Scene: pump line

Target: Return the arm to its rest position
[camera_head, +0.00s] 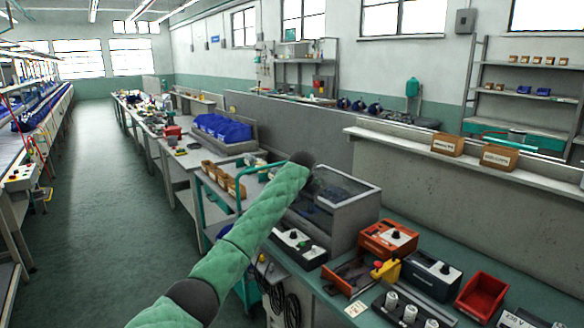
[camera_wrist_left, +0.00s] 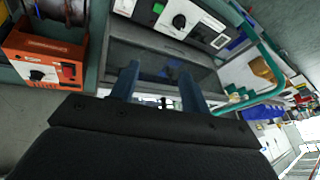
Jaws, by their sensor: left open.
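My left arm (camera_head: 255,228), in a green quilted sleeve, reaches up from the bottom of the head view over the bench. The grey box also shows beyond the fingers in that view. In the head view the fingers are hard to make out against the dark box. My right gripper is in neither view.
Near the arm on the green bench are an orange control unit (camera_head: 388,239), a dark unit (camera_head: 432,275) and a red bin (camera_head: 481,296). A cart with a green handle (camera_head: 243,170) stands left of the box. The aisle floor (camera_head: 95,200) at left is clear.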

